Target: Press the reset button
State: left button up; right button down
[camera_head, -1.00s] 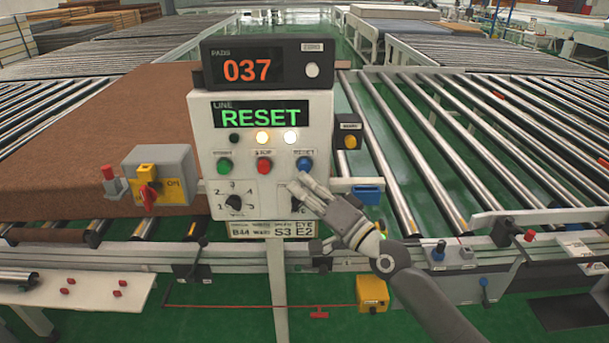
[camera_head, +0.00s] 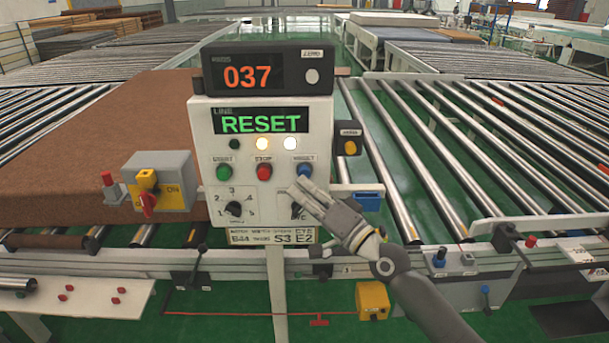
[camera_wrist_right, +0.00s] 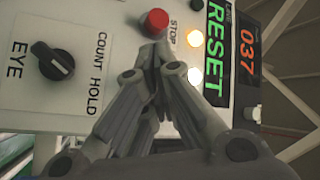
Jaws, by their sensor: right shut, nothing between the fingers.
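The reset button (camera_head: 304,170) is a round blue button at the right end of the button row on the white control panel (camera_head: 214,140). My right gripper (camera_head: 300,188) is shut and empty, its fingertips just below the blue button in the head view; I cannot tell whether they touch the panel. In the right wrist view, the closed fingers (camera_wrist_right: 160,50) point at the panel just below the red stop button (camera_wrist_right: 155,22), and the blue button is hidden behind them. The panel screen (camera_head: 260,121) reads RESET in green, with two lamps lit below. My left gripper is out of view.
A counter box (camera_head: 214,68) reading 037 sits on top of the panel. A grey box with a yellow and red switch (camera_head: 157,181) stands left of it. A brown mattress (camera_head: 90,150) lies on rollers at left; the right-hand rollers (camera_head: 470,150) are bare.

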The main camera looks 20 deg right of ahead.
jog(key=shift+w, duration=0.15)
dwell(0.5)
jog(key=shift+w+d+b, duration=0.1)
jog(key=shift+w+b, duration=0.15)
jog(key=shift+b, duration=0.05)
jog(key=shift+w+d+b, duration=0.3)
jog(key=shift+w+b, duration=0.4)
jog(key=shift+w, duration=0.1)
dwell(0.9)
jog(key=shift+s, duration=0.1)
dwell(0.3)
jog(key=shift+s+a+p, duration=0.2)
jog(key=shift+s+p, duration=0.25)
jog(key=shift+s, duration=0.1)
jog(key=shift+s+a+p, duration=0.15)
jog(key=shift+s+p, duration=0.25)
jog(key=shift+s, duration=0.15)
jog(key=s+p, duration=0.1)
jog(key=s, duration=0.1)
jog(key=s+a+p, duration=0.1)
jog(key=s, duration=0.1)
jog(key=shift+s+a+p, duration=0.2)
jog(key=shift+s+p, duration=0.15)
jog(key=shift+s, duration=0.05)
